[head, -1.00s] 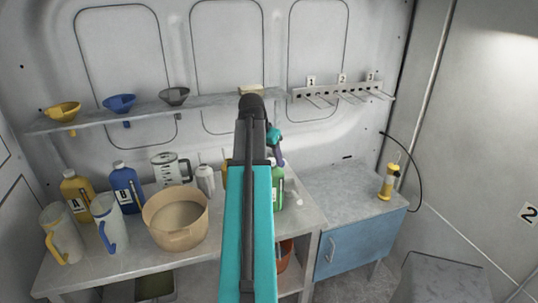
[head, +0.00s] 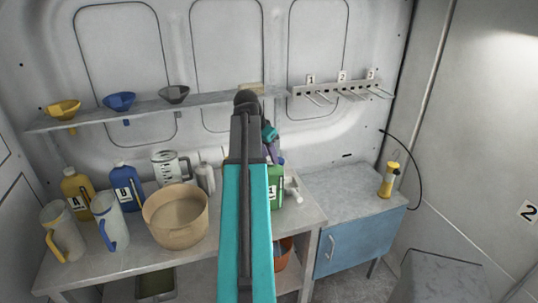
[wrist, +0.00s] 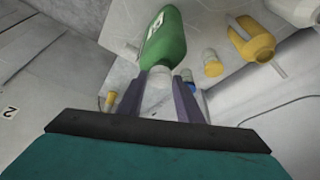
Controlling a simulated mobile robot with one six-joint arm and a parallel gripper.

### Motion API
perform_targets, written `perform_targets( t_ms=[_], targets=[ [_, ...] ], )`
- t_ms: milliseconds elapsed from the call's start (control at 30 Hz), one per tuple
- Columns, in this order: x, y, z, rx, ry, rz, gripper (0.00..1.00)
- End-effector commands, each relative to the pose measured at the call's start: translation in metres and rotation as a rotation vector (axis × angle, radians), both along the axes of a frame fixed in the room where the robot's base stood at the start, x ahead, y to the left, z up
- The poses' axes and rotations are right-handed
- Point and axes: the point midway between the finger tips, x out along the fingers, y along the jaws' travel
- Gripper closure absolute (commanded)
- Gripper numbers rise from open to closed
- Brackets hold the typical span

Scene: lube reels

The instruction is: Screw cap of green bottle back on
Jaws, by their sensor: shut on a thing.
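The green bottle (head: 276,187) stands on the bench, partly hidden behind my arm in the head view. In the wrist view the green bottle (wrist: 168,40) shows its body and part of a white label. My gripper (wrist: 157,88) has its two grey-purple fingers on either side of a pale cap (wrist: 158,78) and is shut on it. The cap is in line with the bottle's neck end; I cannot tell whether it is seated on the thread. In the head view my gripper (head: 274,157) is just above the bottle, mostly hidden by the arm.
A white object (head: 293,188) lies right of the bottle. A tan tub (head: 175,222), a yellow bottle A (head: 76,192), a blue bottle B (head: 126,186) and jugs stand to the left. A blue cabinet (head: 350,243) with a yellow lamp (head: 388,181) stands to the right.

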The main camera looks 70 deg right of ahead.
Motion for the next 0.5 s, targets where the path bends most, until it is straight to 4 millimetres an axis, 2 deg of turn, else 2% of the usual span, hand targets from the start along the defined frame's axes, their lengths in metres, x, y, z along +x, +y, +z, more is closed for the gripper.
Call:
perform_targets(
  t_ms=[300, 500],
  targets=[
    [0.0030, -0.0027, -0.0002, 0.000, 0.000, -0.208, 0.88],
    [0.0028, -0.0019, -0.0005, -0.002, -0.001, -0.268, 0.88]
  ],
)
